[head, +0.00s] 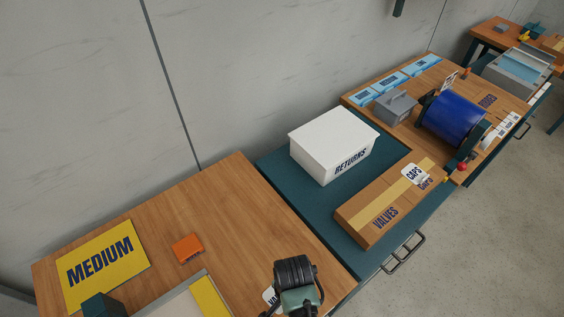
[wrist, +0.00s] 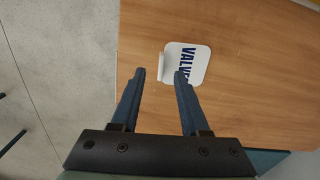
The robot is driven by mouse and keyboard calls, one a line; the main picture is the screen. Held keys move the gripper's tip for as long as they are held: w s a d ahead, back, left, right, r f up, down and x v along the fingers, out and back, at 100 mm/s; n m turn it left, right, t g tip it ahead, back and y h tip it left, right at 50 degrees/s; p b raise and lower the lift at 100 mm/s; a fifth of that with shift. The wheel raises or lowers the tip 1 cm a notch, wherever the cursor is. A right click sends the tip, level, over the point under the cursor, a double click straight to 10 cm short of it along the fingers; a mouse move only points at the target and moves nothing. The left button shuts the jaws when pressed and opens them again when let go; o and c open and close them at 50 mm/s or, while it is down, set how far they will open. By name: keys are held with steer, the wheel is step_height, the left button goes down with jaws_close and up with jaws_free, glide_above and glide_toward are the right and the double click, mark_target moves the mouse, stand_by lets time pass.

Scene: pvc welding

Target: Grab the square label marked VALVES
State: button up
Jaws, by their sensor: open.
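The square white label marked VALVES (wrist: 198,66) lies on the wooden tabletop in the wrist view, its dark blue lettering partly covered by my right finger. A raised white tab (wrist: 162,66) stands along its left side. My gripper (wrist: 160,76) is open and empty, and in the picture the tab lies between the lines of its two dark blue fingers. The wrist view does not settle how far the fingertips are above the label. In the head view my arm hides most of the label (head: 268,296); only a white corner with dark letters shows.
A yellow MEDIUM sign (head: 103,262) and an orange block (head: 187,248) lie on the same table. A white RETURNS bin (head: 318,150) and a cardboard VALVES box (head: 364,221) stand on the lower teal surface. The wood around the label is clear in the wrist view.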

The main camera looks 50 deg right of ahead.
steer(key=shift+f, duration=1.5)
jaws_close()
